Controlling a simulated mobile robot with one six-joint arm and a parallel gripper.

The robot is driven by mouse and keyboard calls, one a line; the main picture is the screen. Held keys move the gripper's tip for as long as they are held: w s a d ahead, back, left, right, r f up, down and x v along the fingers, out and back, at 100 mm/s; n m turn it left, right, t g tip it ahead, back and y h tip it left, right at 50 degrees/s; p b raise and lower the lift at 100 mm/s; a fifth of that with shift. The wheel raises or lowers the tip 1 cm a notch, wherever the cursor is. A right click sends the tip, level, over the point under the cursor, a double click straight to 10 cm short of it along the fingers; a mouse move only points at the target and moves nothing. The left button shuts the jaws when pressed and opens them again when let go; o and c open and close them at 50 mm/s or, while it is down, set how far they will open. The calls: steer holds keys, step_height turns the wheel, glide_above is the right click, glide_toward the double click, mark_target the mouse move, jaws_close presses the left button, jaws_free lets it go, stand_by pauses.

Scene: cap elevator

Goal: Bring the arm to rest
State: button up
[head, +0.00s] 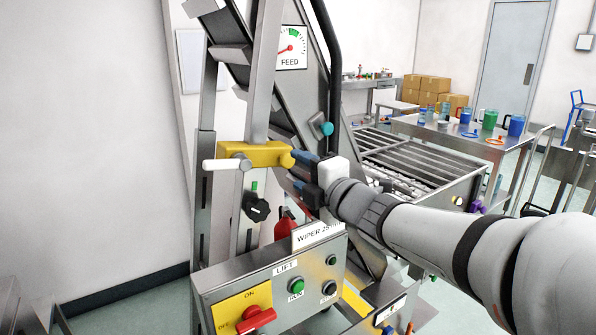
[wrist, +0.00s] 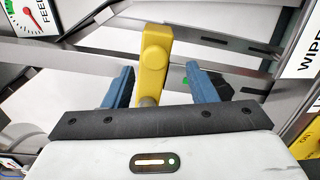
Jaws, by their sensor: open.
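My arm (head: 420,225) reaches in from the right in the head view. My gripper (head: 300,172) is beside the right end of a yellow bracket (head: 262,154) that sits on an upright post and has a white handle at its left. In the wrist view, my gripper (wrist: 168,88) is open, its two blue fingers apart. The rounded yellow end (wrist: 154,62) shows between and beyond the fingers. I see no finger touching it, and the exact gap is hard to tell.
A control box (head: 270,285) with a red switch and buttons stands below. A black knob (head: 257,207) is under the bracket. The inclined elevator with a FEED gauge (head: 291,47) rises behind. A slatted bin (head: 420,170) and a table (head: 470,132) with cups are at the right.

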steer(key=shift+d, duration=0.1)
steer(key=s+d+f+m+g+h+p, duration=0.25)
steer(key=d+m+h, duration=0.25)
steer(key=d+m, duration=0.25)
steer(key=s+d+f+m+g+h+p, duration=0.2)
steer(key=s+d+f+m+h+p, duration=0.25)
steer(key=m, duration=0.45)
steer(key=s+d+f+m+g+p, duration=0.1)
steer(key=s+f+m+g, duration=0.1)
steer(key=s+m+g, duration=0.2)
steer(key=s+d+f+m+g+p, duration=0.1)
steer(key=s+f+m+g+p, duration=0.1)
steer(key=s, duration=0.8)
steer(key=f+m+g, duration=0.1)
steer(key=m+g, duration=0.1)
steer(key=m, duration=0.1)
steer(key=shift+s, duration=0.25)
steer(key=shift+h, duration=0.25)
